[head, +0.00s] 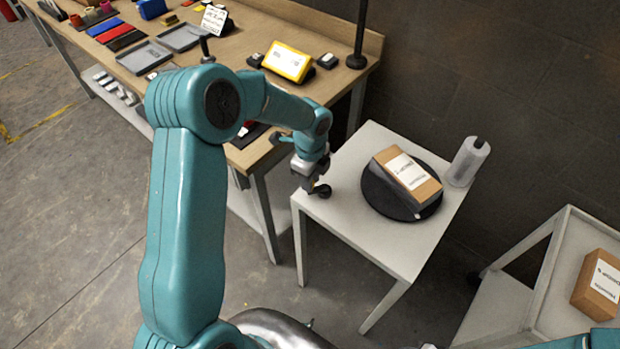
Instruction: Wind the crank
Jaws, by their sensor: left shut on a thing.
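My left arm reaches in from the left over the white side table (350,160). My left gripper (310,184) is at the table's near left corner, shut on the small black crank (323,191). The jaws hide part of the crank, and its mounting cannot be made out. To its right on the same table is a black round turntable (376,200) with a brown labelled box (408,174) on it. My right gripper is out of the picture.
A clear cylinder (468,162) stands at the table's right corner. A wooden workbench (250,35) at the back holds a yellow device (287,61), trays and tools. A white cart (500,310) with another box (598,284) is at the lower right.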

